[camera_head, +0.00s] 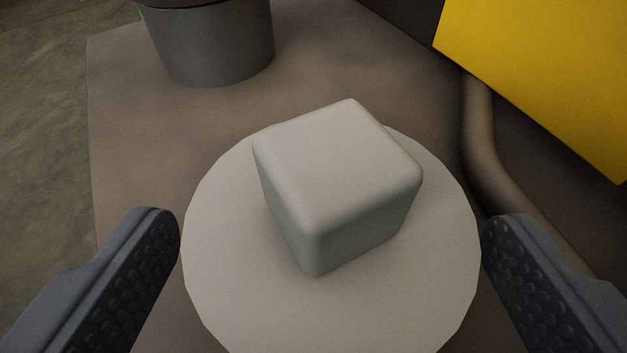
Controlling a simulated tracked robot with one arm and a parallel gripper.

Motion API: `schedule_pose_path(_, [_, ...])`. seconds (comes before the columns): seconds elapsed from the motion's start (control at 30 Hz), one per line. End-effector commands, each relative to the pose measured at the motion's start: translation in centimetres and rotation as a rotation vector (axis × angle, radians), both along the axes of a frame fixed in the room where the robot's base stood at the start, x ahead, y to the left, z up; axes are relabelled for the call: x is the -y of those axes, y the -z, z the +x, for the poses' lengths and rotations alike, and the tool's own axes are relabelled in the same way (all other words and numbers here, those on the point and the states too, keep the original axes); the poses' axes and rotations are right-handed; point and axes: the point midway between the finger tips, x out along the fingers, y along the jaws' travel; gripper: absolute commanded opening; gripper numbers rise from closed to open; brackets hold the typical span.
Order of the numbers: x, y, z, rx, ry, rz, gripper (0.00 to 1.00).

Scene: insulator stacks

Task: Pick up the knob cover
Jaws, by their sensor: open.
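The knob cover is most likely the pale grey-white piece in the middle of the view: a rounded block (335,175) on top of a wide round disc (235,270). My gripper (330,235) is open, with one dark studded finger on each side of the disc. The fingertips show left and right of the disc's edge, and nothing is held between them. The block sits turned at an angle to the fingers. The lower edge of the disc is cut off by the picture, and what lies beneath it is hidden.
A brown flat surface (130,130) lies below the disc. A grey cylinder (215,45) stands at the upper left. A yellow panel (545,75) is at the upper right, with a brown pipe (480,140) beside it. Mottled ground (40,150) shows at the far left.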

Motion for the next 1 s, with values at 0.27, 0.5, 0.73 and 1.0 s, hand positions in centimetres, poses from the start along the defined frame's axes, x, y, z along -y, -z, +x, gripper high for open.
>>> schedule_pose_path(0.27, [0.15,0.44,1.28,0.001,0.000,0.001,0.86])
schedule_pose_path(0.5, [0.16,0.40,1.28,0.002,0.000,0.000,0.38])
schedule_pose_path(0.73, [0.16,0.39,1.27,0.002,0.000,0.000,0.37])
schedule_pose_path(1.0, [0.18,0.08,1.27,0.003,0.000,-0.001,0.33])
